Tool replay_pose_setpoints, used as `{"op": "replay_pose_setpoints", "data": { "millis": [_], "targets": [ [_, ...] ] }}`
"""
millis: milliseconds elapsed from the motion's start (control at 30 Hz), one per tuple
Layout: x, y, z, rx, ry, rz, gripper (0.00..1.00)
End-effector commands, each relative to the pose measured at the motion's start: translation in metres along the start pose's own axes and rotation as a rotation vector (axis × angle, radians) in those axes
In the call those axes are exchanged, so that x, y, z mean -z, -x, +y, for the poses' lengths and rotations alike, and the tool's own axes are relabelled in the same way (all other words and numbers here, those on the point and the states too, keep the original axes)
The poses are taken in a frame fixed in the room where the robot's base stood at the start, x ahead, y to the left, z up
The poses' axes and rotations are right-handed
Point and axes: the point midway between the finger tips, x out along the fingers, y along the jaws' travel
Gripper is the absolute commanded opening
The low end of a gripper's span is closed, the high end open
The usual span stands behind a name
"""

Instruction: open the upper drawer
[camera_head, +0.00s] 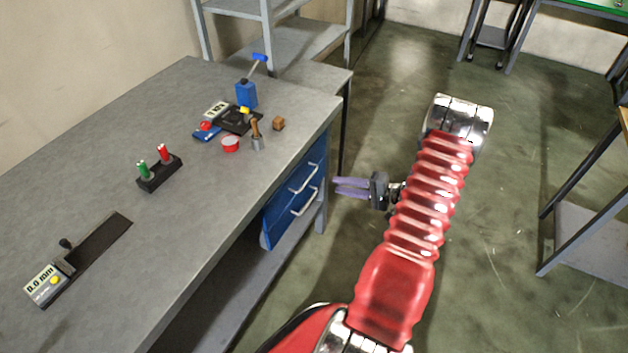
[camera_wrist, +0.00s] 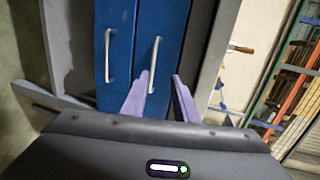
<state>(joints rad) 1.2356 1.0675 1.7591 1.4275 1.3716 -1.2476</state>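The blue upper drawer (camera_head: 316,158) sits under the workbench top and looks closed. Its silver handle (camera_head: 304,178) also shows in the wrist view (camera_wrist: 154,65). The lower drawer (camera_head: 270,232) is blue too, with its own handle (camera_head: 306,203), and looks closed. The wrist view is turned sideways, so the upper drawer (camera_wrist: 170,22) is on the right and the lower drawer (camera_wrist: 118,20) on the left. My gripper (camera_head: 336,187) is open and empty, with its purple fingers pointing at the drawer fronts. In the wrist view the upper handle lies between the fingertips (camera_wrist: 161,77), apparently still ahead of them.
A bench leg (camera_head: 321,212) stands beside the drawers. The floor (camera_head: 490,190) right of my arm is clear.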

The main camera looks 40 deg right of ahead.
Motion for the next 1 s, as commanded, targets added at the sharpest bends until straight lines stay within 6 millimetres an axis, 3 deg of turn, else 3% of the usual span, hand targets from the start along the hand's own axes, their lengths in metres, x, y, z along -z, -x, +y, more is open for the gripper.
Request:
{"op": "replay_pose_setpoints", "data": {
  "millis": [167,567,767,1000],
  "targets": [
    [0.010,0.013,0.021,0.027,-0.010,0.061,0.27],
    [0.011,0.012,0.022,0.028,-0.010,0.064,0.27],
    [0.011,-0.001,0.021,0.028,-0.010,0.063,0.27],
    [0.013,-0.035,0.020,0.028,-0.009,0.062,0.27]
  ]
}}
